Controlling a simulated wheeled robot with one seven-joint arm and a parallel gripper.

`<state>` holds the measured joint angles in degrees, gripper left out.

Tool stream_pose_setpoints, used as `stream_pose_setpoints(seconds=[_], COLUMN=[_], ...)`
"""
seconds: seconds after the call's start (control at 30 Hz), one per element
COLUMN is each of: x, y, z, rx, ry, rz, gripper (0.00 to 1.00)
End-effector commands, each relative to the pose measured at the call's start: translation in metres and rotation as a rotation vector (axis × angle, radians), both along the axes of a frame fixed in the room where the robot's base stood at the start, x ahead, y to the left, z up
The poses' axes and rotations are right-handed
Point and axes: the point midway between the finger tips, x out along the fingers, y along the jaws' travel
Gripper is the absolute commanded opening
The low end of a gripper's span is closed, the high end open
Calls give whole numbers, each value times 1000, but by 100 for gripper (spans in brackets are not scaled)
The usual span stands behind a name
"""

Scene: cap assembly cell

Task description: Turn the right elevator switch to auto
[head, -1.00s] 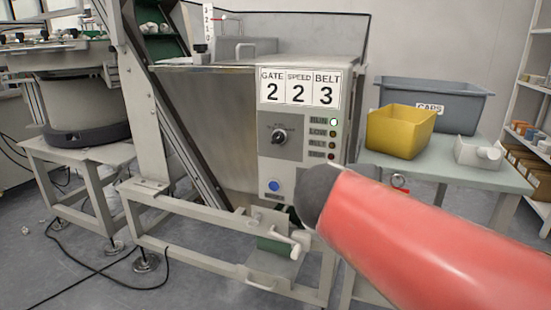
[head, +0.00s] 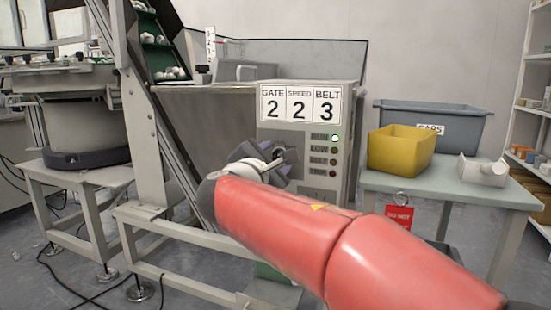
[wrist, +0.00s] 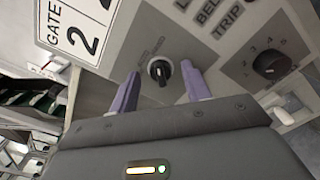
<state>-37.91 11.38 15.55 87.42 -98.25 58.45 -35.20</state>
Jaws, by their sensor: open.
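The black rotary switch (wrist: 159,70) sits on a small grey plate on the control panel, with small labels around it that I cannot read clearly. In the wrist view it lies between the tips of two purple fingers. My gripper (wrist: 160,74) is open, its fingers apart on either side of the switch; contact is not visible. In the head view my gripper (head: 278,156) is in front of the panel (head: 326,190) and hides the switch.
A second black knob (wrist: 270,65) with a numbered dial is on a nearby face. A GATE/SPEED/BELT display (head: 299,103) reads 2 2 3. A lamp (head: 335,138) is lit. A table (head: 460,187) at right holds a yellow bin (head: 402,152) and a grey caps bin (head: 455,113).

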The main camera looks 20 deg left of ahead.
Motion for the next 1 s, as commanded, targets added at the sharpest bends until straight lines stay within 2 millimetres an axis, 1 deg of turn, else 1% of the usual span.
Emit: stream_pose_setpoints(seconds=[0.1, 0.33, 0.67, 0.87, 1.0], x=[6, 6, 6, 6, 6], y=[-1, -1, -1, -1, -1], z=[1, 0, 0, 1, 2], rx=[1, 1, 1, -12, -55], ry=[-1, -1, -1, 1, 5], rz=[-1, -1, -1, 0, -1], gripper=[48, 48, 4, 4, 4])
